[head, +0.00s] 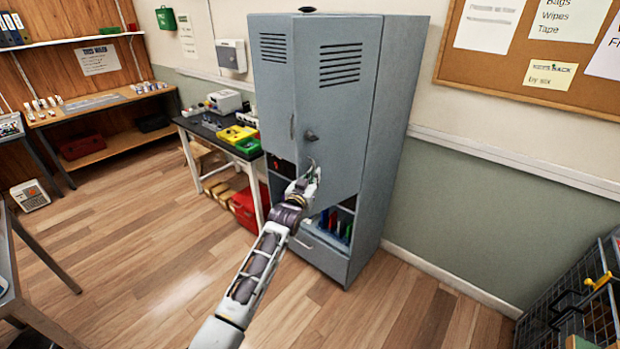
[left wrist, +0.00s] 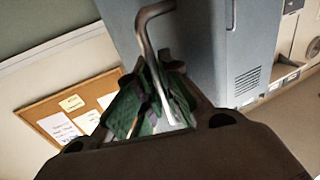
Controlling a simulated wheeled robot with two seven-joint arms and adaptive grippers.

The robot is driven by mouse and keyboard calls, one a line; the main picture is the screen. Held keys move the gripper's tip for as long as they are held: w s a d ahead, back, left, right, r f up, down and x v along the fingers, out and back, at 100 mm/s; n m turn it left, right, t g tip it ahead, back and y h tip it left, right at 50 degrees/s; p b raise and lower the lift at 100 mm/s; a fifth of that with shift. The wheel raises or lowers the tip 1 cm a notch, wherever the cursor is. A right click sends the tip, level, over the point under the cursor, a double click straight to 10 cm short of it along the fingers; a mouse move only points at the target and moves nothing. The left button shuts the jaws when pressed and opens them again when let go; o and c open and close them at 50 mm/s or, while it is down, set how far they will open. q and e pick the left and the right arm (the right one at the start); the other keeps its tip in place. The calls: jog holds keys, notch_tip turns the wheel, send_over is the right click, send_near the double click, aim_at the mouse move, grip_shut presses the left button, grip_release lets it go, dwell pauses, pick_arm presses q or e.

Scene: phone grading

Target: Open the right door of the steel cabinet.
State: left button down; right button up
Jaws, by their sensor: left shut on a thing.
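The grey steel cabinet (head: 395,130) stands in the middle of the head view. Its left door (head: 273,90) looks closed. Its right door (head: 345,115) appears ajar, its free edge standing out from the front. In the left wrist view, my left gripper (left wrist: 160,105) is shut on a bent metal handle (left wrist: 150,50), between green-padded fingers. The fingers hide part of the handle in the head view. My right gripper is not in view.
A dark table (head: 205,120) with yellow and green bins (head: 238,136) stands left of the cabinet. A wire cage (head: 580,305) is at the lower right. The wooden floor (head: 420,310) before the cabinet is clear. A corkboard (head: 560,85) hangs to the right.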

pick_arm(q)
jog(key=c, duration=1.6)
grip_release()
jog(key=shift+o, duration=0.2)
jog(key=shift+s, duration=0.1)
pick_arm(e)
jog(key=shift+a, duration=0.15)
pick_arm(q)
jog(key=shift+s+a, duration=0.1)
jog(key=v, duration=1.1)
jog(key=shift+s, duration=0.3)
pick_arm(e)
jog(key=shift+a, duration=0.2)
pick_arm(q)
jog(key=shift+a, duration=0.15)
